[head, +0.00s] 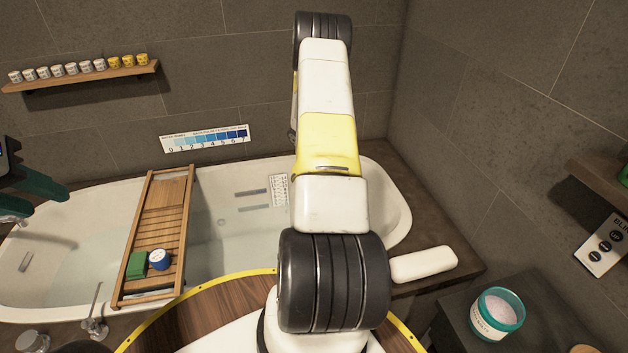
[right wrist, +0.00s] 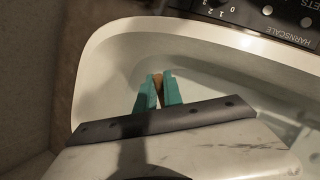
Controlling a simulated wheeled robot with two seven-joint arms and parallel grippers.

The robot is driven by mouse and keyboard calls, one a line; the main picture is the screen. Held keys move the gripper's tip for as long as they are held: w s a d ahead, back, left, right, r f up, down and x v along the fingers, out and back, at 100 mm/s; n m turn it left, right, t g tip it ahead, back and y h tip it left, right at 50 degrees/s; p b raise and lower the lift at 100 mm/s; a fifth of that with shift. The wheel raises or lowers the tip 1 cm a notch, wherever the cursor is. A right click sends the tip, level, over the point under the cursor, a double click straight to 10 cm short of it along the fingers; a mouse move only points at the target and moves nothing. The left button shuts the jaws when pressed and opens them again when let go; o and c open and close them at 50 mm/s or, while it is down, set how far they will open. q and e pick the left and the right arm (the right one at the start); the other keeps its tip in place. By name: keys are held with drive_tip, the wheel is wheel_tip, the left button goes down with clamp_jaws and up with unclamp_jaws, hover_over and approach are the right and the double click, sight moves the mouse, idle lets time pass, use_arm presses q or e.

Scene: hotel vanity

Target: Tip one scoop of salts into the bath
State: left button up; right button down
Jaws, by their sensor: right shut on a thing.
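The bath (head: 385,190) is a long white tub with clear water in it. My right arm reaches out over its right part in the head view and hides its own gripper. In the right wrist view my right gripper (right wrist: 158,92) has teal fingers shut on a brown, wooden-looking thing (right wrist: 157,84), apparently the scoop. Only a small part of it shows, and whether it carries salts cannot be seen. It is over the bath (right wrist: 100,75). A teal-rimmed jar of pale salts (head: 497,314) stands open at lower right. My left gripper (head: 40,195) is open and empty at the left edge.
A wooden bath tray (head: 165,222) spans the tub, with a green block (head: 137,265) and a blue-lidded pot (head: 158,259). A numbered blue chart (head: 205,138) is on the wall. A white bath pillow (head: 423,264) lies on the right ledge. A shelf (head: 85,76) holds several small cups.

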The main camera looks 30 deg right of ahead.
drive_tip(key=s+a+f+m+g+h, duration=0.1)
drive_tip(key=f+m+h, duration=0.4)
drive_tip(key=h, duration=1)
drive_tip(key=s+a+f, duration=0.1)
drive_tip(key=a, duration=0.1)
drive_tip(key=shift+s+a+f, duration=0.15)
drive_tip(key=shift+s+a, duration=0.05)
drive_tip(key=shift+a, duration=0.1)
idle(1.1)
